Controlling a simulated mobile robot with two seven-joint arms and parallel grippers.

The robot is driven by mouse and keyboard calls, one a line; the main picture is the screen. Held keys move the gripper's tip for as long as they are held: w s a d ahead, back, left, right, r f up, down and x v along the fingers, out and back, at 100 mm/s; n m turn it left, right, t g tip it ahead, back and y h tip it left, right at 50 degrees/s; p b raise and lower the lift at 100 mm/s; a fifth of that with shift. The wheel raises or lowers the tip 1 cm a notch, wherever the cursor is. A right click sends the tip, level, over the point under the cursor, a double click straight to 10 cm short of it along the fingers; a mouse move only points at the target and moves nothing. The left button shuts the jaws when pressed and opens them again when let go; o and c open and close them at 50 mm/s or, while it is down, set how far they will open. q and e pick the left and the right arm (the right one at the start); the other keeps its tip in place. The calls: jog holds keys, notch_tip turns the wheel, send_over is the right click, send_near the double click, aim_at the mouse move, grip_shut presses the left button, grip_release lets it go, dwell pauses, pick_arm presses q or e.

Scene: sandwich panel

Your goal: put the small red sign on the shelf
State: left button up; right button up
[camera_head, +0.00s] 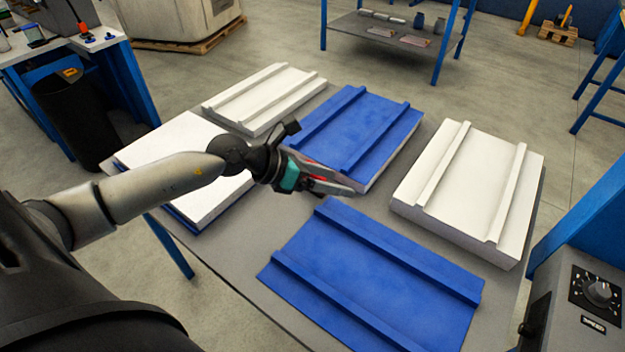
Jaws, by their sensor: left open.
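My left gripper (338,185) reaches in from the left over the middle of the grey table, pointing right. It is open, with nothing clearly held between its fingers. A small red patch shows at the gripper, but I cannot tell whether it is part of the gripper or something behind it. No small red sign can be made out for certain. A shelf (350,27) with blue posts and a grey board stands at the back, beyond the table. My right gripper is not in view.
The grey table (236,265) carries blue panels (372,275) and white panels (470,190) with raised rails. Small jars (418,21) and flat pinkish items (415,41) lie on the shelf. A grey control box (575,320) stands front right. A black bin (75,115) stands left.

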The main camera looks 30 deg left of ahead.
pick_arm(q)
jog(key=s+a+f+n+t+y, duration=0.35)
jog(key=s+a+t+y, duration=0.25)
jog(key=a, duration=0.5)
jog(key=shift+n, duration=0.45)
jog(key=shift+b+x, duration=0.75)
jog(key=shift+x, duration=4.65)
jog(key=x, duration=0.3)
jog(key=shift+s+b, duration=0.1)
jog(key=shift+b, duration=0.2)
jog(key=shift+w+f, duration=0.15)
jog(key=shift+w, duration=0.45)
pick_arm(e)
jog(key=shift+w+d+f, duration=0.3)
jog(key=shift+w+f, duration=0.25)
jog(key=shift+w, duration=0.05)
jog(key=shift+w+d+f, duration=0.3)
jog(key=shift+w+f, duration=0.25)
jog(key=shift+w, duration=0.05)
pick_arm(q)
jog(key=shift+c, duration=0.2)
